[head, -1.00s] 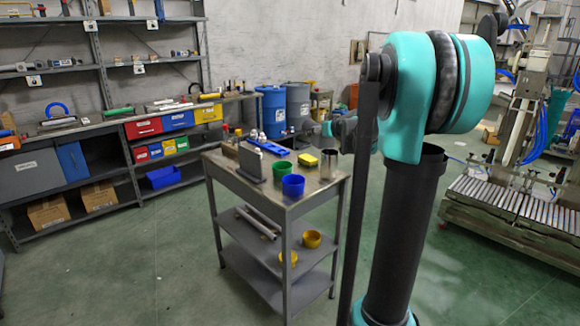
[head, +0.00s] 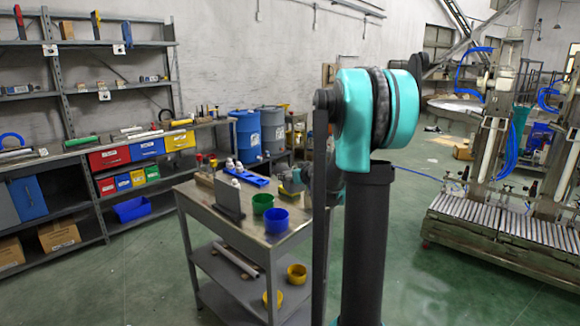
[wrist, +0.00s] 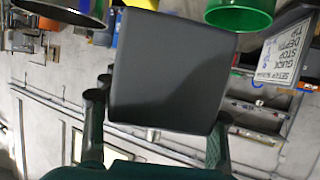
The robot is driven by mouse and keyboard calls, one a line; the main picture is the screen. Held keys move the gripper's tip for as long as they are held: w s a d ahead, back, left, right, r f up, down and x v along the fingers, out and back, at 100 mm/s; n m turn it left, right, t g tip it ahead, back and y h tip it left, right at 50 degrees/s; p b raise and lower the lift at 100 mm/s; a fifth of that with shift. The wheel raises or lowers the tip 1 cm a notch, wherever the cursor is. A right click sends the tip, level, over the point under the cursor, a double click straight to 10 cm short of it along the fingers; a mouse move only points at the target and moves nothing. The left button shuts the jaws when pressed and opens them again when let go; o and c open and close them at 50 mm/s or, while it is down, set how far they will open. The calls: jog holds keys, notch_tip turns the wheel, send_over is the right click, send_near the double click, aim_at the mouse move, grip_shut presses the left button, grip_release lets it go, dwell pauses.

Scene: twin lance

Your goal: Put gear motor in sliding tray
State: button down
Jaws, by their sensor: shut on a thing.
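My gripper (wrist: 162,99) is shut on a dark grey, box-shaped thing (wrist: 170,65) that fills the middle of the wrist view. It may be the gear motor; its plain face shows no shaft or label. One finger sits on each side of it. I cannot pick out a sliding tray with certainty.
A grey metal cart (head: 210,217) bears an upright grey plate (head: 229,196), a green cup (head: 262,203), a blue cup (head: 276,220) and a flat blue item (head: 248,178). Coloured bins (head: 145,148) stand on shelving at left. A roller conveyor (head: 490,228) is at right.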

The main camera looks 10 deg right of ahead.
jog(key=shift+f, duration=5.5)
jog(key=shift+f, duration=0.1)
jog(key=c, duration=0.7)
grip_release()
jog(key=shift+c, duration=0.2)
